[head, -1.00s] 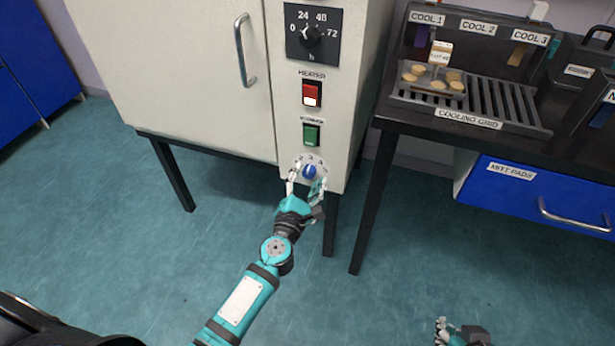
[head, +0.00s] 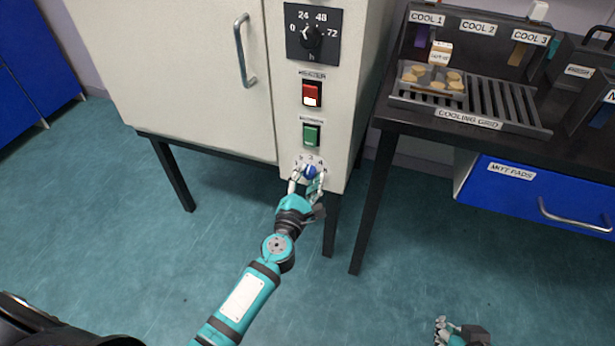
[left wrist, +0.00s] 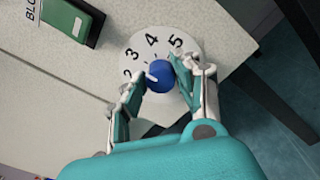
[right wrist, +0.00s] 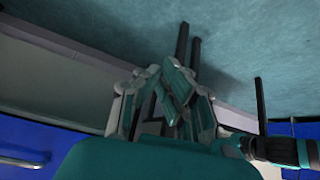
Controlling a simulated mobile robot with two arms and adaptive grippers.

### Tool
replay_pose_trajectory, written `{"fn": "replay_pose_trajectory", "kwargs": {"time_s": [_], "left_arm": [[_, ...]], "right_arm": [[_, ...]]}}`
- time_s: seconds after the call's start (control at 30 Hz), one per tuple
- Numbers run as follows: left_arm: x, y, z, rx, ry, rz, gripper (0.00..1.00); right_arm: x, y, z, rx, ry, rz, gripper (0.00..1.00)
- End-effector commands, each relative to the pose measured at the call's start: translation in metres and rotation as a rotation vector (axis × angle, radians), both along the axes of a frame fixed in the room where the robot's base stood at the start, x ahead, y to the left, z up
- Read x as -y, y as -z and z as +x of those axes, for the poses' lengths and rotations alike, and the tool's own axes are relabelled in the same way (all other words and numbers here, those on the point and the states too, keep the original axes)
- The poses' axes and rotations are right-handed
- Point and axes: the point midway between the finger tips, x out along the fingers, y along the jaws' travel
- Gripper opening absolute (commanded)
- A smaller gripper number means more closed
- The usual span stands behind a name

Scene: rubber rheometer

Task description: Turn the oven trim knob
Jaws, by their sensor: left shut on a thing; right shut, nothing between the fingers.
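The oven trim knob (head: 310,171) is a small blue knob low on the oven's front panel. In the left wrist view the blue knob (left wrist: 161,76) sits on a white numbered dial (left wrist: 134,55), and its white pointer mark lies toward the 2 and 3 side. My left gripper (head: 308,182) is shut on the knob, with one finger on each side of it. My right gripper (head: 455,328) is shut and empty at the bottom of the head view, low over the floor and away from the oven.
Above the knob are a green switch (head: 311,135), a red heater switch (head: 312,94) and a black timer dial (head: 311,37). To the right stands a dark table with a cooling grid (head: 500,105) and a blue drawer (head: 525,190). The floor in front is clear.

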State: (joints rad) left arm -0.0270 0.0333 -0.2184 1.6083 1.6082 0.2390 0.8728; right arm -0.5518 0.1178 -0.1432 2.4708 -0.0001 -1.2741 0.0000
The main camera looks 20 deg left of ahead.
Motion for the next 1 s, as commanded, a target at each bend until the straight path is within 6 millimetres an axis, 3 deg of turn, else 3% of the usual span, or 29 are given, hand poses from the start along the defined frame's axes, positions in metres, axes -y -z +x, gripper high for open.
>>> {"fn": "replay_pose_trajectory", "kwargs": {"time_s": [0.17,0.63,1.0], "left_arm": [[0.001,0.000,0.000,0.000,0.001,0.060,0.00],[0.002,0.001,0.000,0.013,0.003,0.449,0.00],[0.001,0.003,-0.001,0.024,0.003,0.801,0.00]], "right_arm": [[0.002,0.002,-0.006,-0.037,0.003,-0.008,0.00],[0.021,0.017,-0.068,-0.331,0.028,-0.068,0.00],[0.021,0.002,-0.065,-0.320,0.027,-0.067,0.00]]}}
